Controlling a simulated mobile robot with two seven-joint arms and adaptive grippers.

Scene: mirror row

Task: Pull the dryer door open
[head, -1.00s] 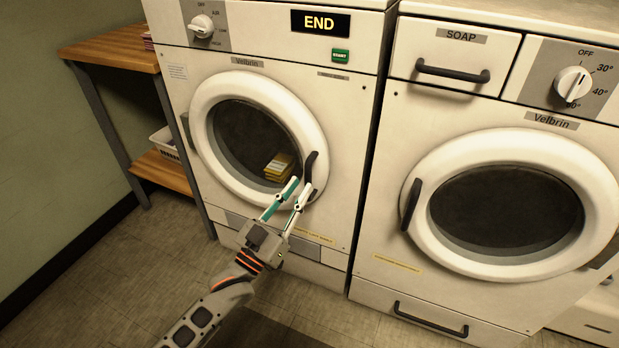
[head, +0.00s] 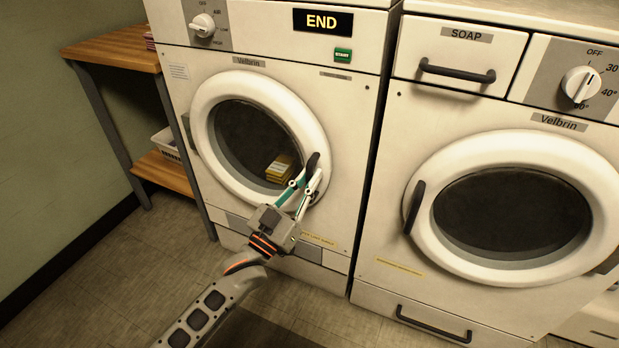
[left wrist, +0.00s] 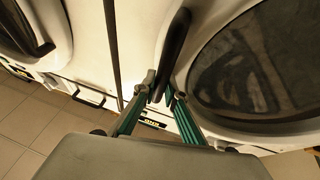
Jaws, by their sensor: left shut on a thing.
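The dryer (head: 344,110) is the left machine, with an END display (head: 323,21). Its round white door (head: 210,120) looks shut, and a dark window fills its middle. Yellow folded items (head: 279,169) show through the glass. The black door handle (head: 313,161) is on the door's right side. My left gripper (head: 309,179) is at the handle's lower part, shut on it. In the left wrist view, the fingers (left wrist: 161,92) sit on either side of the dark handle (left wrist: 175,45). My right gripper is not in view.
A washer with a round door (head: 420,240) and a soap drawer (head: 455,70) stands close on the right. A wooden shelf (head: 110,45) with a white basket (head: 165,142) is at the left. The floor (head: 90,270) before the dryer is clear at the left.

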